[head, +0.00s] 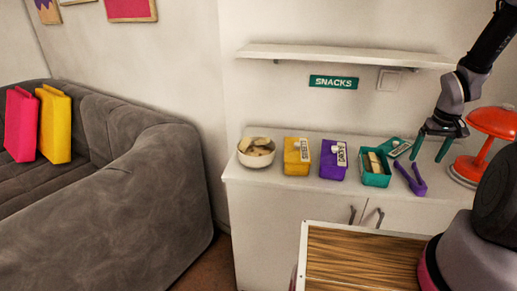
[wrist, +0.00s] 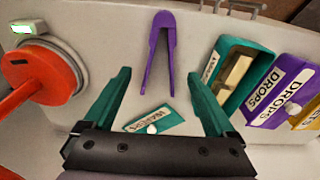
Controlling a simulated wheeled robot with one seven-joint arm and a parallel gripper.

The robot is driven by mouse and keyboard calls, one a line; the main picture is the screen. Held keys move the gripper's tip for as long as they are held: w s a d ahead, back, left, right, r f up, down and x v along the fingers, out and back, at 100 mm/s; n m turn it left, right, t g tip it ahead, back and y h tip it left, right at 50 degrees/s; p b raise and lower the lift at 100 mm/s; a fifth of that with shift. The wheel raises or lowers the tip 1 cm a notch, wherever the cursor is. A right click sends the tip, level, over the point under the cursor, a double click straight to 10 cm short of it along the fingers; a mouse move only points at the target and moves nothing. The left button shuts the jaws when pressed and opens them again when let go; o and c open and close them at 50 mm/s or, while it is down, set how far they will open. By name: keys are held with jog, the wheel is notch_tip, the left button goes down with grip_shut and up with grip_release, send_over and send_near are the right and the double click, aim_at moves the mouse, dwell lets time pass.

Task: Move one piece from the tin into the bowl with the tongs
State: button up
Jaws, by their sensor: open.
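The open teal tin (head: 375,180) stands on the white cabinet with several pale pieces (head: 374,163) in it. It also shows in the wrist view (wrist: 216,86), right of my gripper. Its teal lid (head: 397,148) lies flat behind it, under my gripper in the wrist view (wrist: 145,127). The purple tongs (head: 411,180) lie to the right of the tin; in the wrist view (wrist: 171,45) their arms spread toward me. The cream bowl (head: 256,159) at the cabinet's left holds several pale pieces. My gripper (head: 428,158), with teal fingers, is open and empty above the cabinet, near the tongs and lid (wrist: 158,75).
A closed yellow tin (head: 295,168) and a closed purple tin (head: 332,172) stand between bowl and teal tin. A red lamp (head: 493,122) stands close to the right of my gripper. A shelf (head: 340,55) juts from the wall above. A wooden-topped table (head: 360,260) is in front.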

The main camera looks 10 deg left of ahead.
aim_at(415, 175)
jog(key=shift+w+a+f, duration=0.1)
jog(key=shift+w+f, duration=0.1)
jog(key=shift+w+f, duration=0.2)
jog(key=shift+f, duration=2.05)
jog(key=shift+w+f, duration=0.2)
jog(key=shift+f, duration=2.05)
jog(key=c, duration=0.7)
